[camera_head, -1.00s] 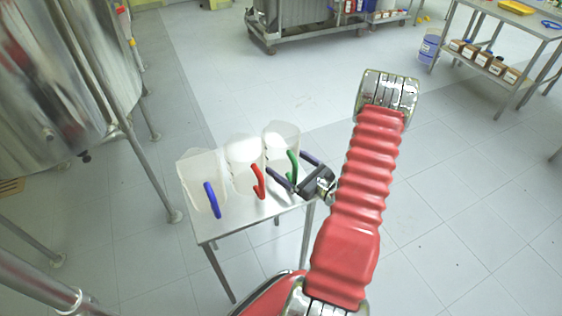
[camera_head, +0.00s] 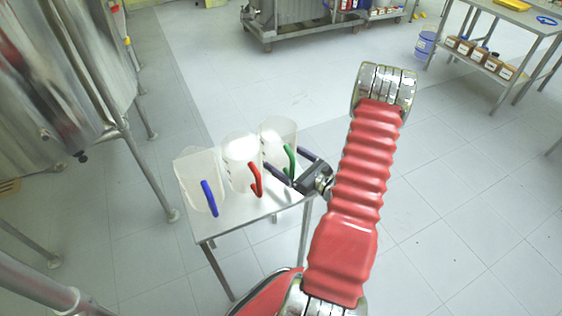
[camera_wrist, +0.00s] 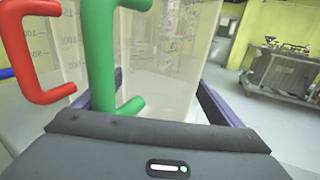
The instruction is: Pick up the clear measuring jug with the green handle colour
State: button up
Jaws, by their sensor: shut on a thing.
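The clear measuring jug with the green handle (camera_head: 276,136) stands upright at the right end of the small steel table (camera_head: 252,212). Its green handle (camera_head: 290,160) faces my arm. My gripper (camera_head: 296,163) is shut on this jug, with one dark finger on each side of it. In the wrist view the green handle (camera_wrist: 101,60) rises just in front of the palm, and the jug body (camera_wrist: 165,70) lies between the two fingers (camera_wrist: 158,103). The fingertips are partly hidden by the jug and handle.
A red-handled jug (camera_head: 240,160) stands close left of the green-handled one, and a blue-handled jug (camera_head: 198,180) at the left end. Large steel vessels (camera_head: 60,80) stand at left. A shelf table (camera_head: 500,50) is at the upper right. Floor beyond the small table is open.

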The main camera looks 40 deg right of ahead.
notch_tip(320, 180, up, 27)
dwell(1.0)
dwell(0.5)
